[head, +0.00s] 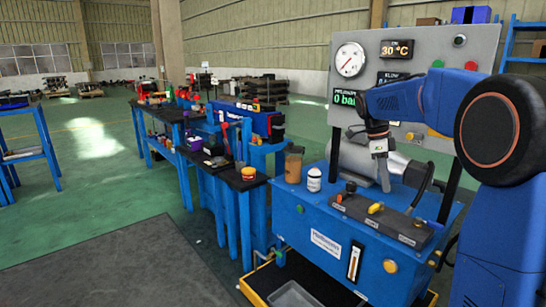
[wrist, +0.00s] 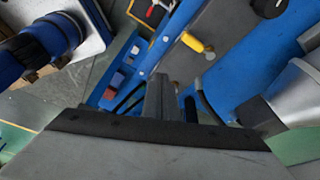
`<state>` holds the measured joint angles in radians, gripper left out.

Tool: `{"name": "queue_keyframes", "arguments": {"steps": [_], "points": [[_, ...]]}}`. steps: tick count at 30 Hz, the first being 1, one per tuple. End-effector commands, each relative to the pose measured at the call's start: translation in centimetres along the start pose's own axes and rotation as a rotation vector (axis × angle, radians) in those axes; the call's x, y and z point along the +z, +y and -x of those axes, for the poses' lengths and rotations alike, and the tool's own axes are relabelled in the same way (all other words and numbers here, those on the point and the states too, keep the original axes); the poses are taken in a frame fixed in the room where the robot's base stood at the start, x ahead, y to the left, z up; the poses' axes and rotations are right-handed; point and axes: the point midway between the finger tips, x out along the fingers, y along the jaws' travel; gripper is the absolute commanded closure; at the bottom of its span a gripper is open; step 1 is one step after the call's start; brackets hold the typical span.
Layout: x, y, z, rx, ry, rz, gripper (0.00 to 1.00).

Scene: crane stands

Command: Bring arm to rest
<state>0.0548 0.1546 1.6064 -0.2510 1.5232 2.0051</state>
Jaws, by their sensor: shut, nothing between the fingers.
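My arm, blue with a black joint, comes in from the right in the head view and is folded in front of the gauge panel. My gripper (head: 382,175) points down above the blue hydraulic unit (head: 285,219), close to its dark valve block (head: 382,219). It is shut and empty. In the wrist view the gripper (wrist: 170,98) shows its fingers together, with the yellow lever (wrist: 195,43) on the valve block beyond them. Whether the fingertips touch anything below cannot be told.
The gauge panel (head: 408,62) stands behind the unit. A brown jar (head: 293,164) and a white bottle (head: 314,179) stand on the unit's left end. Workbenches with tools (head: 232,178) stand further left. A yellow-edged tray (head: 262,300) lies below. The green floor at left is open.

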Motion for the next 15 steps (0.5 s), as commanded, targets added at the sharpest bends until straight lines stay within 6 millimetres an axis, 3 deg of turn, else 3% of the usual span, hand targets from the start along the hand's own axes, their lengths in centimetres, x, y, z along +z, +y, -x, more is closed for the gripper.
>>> {"name": "queue_keyframes", "arguments": {"steps": [6, 15], "points": [[-1.3, 6.1, 0.5, -0.073, -0.059, 0.295, 1.0], [-2.6, 14.1, -0.5, -0.196, -0.105, 0.698, 1.0]]}}
